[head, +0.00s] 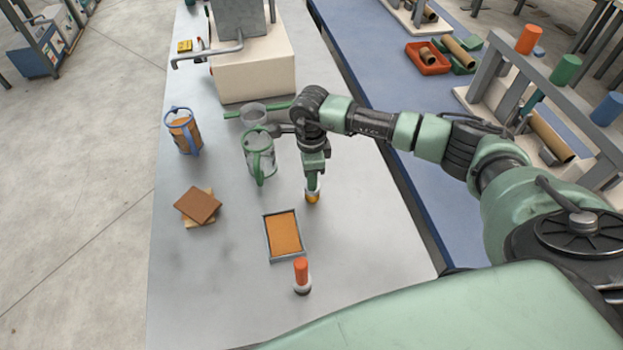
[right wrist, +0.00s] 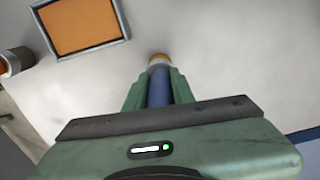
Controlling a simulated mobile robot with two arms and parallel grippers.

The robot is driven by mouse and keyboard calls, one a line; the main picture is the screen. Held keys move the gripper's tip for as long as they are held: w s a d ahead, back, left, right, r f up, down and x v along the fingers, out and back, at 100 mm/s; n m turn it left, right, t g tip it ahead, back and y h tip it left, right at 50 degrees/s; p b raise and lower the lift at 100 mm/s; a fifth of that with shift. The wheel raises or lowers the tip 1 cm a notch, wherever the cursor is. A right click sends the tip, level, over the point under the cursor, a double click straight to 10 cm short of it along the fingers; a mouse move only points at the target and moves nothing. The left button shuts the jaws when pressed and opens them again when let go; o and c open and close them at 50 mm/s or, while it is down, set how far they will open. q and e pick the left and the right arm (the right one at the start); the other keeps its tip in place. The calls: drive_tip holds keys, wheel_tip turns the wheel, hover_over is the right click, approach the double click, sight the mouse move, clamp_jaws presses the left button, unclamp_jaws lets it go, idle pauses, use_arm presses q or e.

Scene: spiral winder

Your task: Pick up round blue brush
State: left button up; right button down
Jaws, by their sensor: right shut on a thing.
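My right gripper (head: 313,180) points down over the grey table and is shut on the round blue brush. In the right wrist view the blue handle (right wrist: 159,88) of this brush sits between the green fingers, with a pale collar and an orange end beyond them. In the head view only the brush's yellow-orange lower end (head: 312,197) shows clearly below the fingers; the handle is mostly hidden. I cannot tell whether that end touches the table. My left gripper is not in view.
An orange-filled tray (head: 284,233) and an orange-handled brush (head: 302,276) are nearby. A green-handled jug (head: 259,160) stands close left of my gripper. A blue-framed jug (head: 184,133), brown plates (head: 198,206) and a pale machine (head: 252,77) are farther off. The table's right front is clear.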

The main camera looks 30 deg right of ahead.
wheel_tip(320, 180, up, 20)
drive_tip(key=b, duration=0.5)
drive_tip(key=shift+f, duration=0.1)
